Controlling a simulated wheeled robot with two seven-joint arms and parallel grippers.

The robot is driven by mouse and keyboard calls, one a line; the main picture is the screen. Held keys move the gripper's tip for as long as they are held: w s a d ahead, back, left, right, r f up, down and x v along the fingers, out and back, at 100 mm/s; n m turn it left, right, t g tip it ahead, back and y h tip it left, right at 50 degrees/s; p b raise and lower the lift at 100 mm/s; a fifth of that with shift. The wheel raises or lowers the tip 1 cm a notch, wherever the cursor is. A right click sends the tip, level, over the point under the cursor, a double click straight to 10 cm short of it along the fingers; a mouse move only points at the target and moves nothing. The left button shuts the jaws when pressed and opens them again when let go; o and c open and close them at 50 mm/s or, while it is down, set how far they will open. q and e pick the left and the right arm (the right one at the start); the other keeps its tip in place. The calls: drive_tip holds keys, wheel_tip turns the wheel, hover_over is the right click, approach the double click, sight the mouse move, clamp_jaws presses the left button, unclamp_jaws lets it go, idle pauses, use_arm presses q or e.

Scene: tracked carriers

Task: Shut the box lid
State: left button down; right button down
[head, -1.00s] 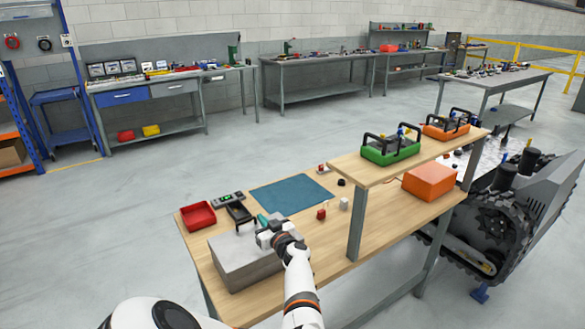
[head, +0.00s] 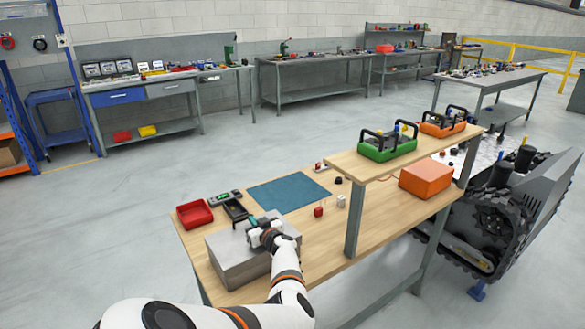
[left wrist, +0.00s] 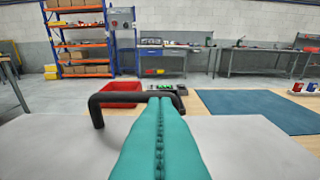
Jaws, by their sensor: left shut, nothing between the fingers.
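The grey box (head: 236,266) stands on the near left part of the wooden workbench. Its flat grey top looks level and closed in the head view, but I cannot tell whether a small gap is left under the lid. My left gripper (head: 253,222) is over the far part of the top, its teal fingers shut and empty; I cannot tell whether they touch it. In the left wrist view the shut fingers (left wrist: 160,110) point forward over the pale grey lid surface (left wrist: 60,150). A black handle-like bar (left wrist: 118,99) is partly hidden behind them. My right gripper is not in view.
A blue mat (head: 289,191) lies to the right. A raised shelf (head: 378,174) bears green and orange carriers.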

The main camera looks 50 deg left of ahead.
use_arm(q)
drive_tip(key=shift+r, duration=0.1)
idle(0.3)
wheel_tip(320, 180, up, 5)
drive_tip(key=p, duration=0.5)
drive_tip(key=shift+a+f, duration=0.1)
drive_tip(key=shift+f, duration=0.1)
drive_tip(key=d+r+p, duration=0.2)
drive_tip(key=d+r, duration=0.4)
drive_tip(key=d, duration=0.1)
drive_tip(key=shift+s+d+r, duration=0.15)
drive_tip(key=shift+s, duration=0.15)
drive_tip(key=shift+w, duration=0.1)
